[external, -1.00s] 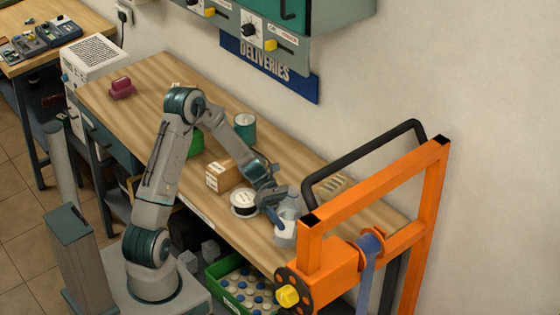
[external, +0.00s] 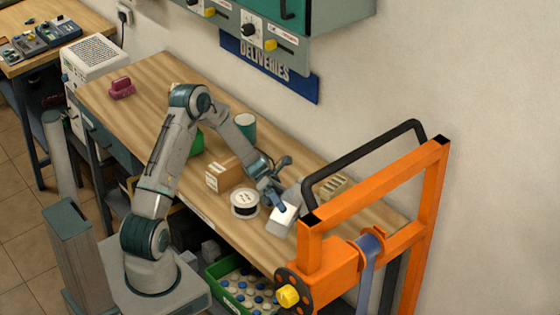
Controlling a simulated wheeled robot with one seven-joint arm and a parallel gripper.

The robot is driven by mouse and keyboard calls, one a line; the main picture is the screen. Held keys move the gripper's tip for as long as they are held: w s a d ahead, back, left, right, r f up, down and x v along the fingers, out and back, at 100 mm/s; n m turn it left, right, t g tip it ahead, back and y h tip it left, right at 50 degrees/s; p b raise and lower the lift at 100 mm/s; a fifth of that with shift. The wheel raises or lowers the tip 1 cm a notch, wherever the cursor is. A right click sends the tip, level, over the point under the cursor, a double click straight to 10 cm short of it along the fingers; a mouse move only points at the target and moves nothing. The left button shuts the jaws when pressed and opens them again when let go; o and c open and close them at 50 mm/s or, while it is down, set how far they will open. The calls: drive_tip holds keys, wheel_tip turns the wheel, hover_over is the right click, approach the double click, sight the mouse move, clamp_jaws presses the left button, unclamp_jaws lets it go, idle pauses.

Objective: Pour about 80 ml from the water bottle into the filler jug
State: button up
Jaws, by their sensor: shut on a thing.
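My gripper (external: 279,203) is above the right part of the wooden bench, shut on the water bottle (external: 284,216). The bottle is pale and looks tilted, with a flat light face showing below the fingers. Its mouth is hidden, and I cannot see any stream or water level. I cannot pick out the filler jug with certainty; it may be hidden behind my gripper and the bottle.
A cardboard box (external: 226,176), a teal canister (external: 245,126) and a beige slotted block (external: 333,186) are on the bench (external: 150,95). An orange frame (external: 385,205) rises at right.

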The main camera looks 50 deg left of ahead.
drive_tip(key=shift+s+r+n, duration=0.15)
drive_tip(key=shift+r+n, duration=0.05)
drive_tip(key=shift+n, duration=0.1)
drive_tip(key=f+b, duration=0.1)
drive_tip(key=f+n+b, duration=0.1)
drive_tip(key=f+b, duration=0.1)
drive_tip(key=shift+s+d+f+h, duration=0.1)
drive_tip(key=shift+s+f+h, duration=0.15)
drive_tip(key=shift+h, duration=0.15)
drive_tip(key=shift+s+r+n+h+p, duration=0.2)
drive_tip(key=shift+r+n+h+p, duration=0.5)
drive_tip(key=shift+r+n, duration=0.5)
drive_tip(key=shift+w+r+n+p, duration=0.3)
drive_tip(key=shift+r+n+p, duration=0.15)
drive_tip(key=shift+p, duration=0.65)
drive_tip(key=shift+w, duration=0.1)
drive_tip(key=shift+r+n+h+p, duration=0.35)
drive_tip(key=shift+n+p, duration=0.2)
drive_tip(key=shift+p, duration=0.4)
drive_tip(key=shift+s+d+r+n+p, duration=0.1)
drive_tip(key=shift+s+r+n+p, duration=0.05)
drive_tip(key=shift+s+n+p, duration=0.15)
drive_tip(key=shift+s+r+n+p, duration=0.2)
drive_tip(key=shift+r+n+p, duration=0.2)
drive_tip(key=shift+p, duration=0.2)
drive_tip(key=shift+s+d+f+h, duration=0.1)
drive_tip(key=shift+s+h, duration=0.15)
drive_tip(key=shift+s, duration=0.05)
